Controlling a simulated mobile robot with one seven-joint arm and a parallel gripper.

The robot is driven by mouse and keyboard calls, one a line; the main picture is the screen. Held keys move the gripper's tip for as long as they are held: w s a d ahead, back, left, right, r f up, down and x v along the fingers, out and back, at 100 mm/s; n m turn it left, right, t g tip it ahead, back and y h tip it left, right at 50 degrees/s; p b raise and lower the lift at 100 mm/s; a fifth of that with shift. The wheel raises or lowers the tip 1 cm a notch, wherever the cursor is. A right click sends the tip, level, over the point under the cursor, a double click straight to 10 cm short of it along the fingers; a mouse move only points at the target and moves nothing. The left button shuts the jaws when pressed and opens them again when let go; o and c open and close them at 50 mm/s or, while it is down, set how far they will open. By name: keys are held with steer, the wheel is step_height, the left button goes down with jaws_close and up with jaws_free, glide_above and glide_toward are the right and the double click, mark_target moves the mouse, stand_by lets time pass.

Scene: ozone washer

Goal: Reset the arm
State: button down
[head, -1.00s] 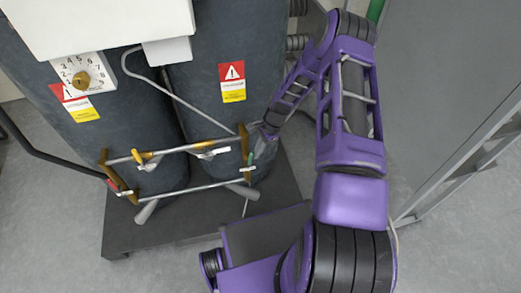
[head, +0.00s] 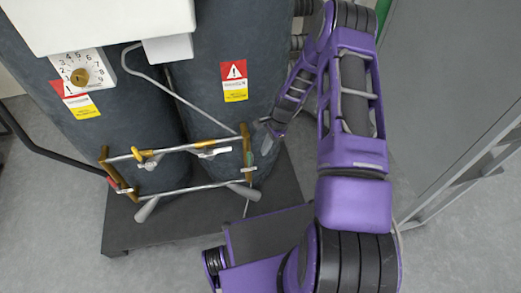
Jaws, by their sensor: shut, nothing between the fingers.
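My purple arm stands at the right of the head view, with its elbow at the top. My gripper (head: 262,137) points down and left, in front of the right dark tank (head: 215,100). It is shut and empty. A narrow gap seems to lie between the fingertips and this fitting, though contact is hard to rule out.
A numbered dial (head: 80,77) is on the left dark tank (head: 100,125). Both tanks stand on a black base (head: 160,232). A grey panel (head: 440,80) with a metal frame is right of my arm. Grey floor (head: 60,190) is open at the lower left.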

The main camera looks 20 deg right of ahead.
steer(key=p+v, duration=0.1)
steer(key=v, duration=0.9)
steer(key=shift+a+p, duration=0.2)
steer(key=shift+p, duration=0.1)
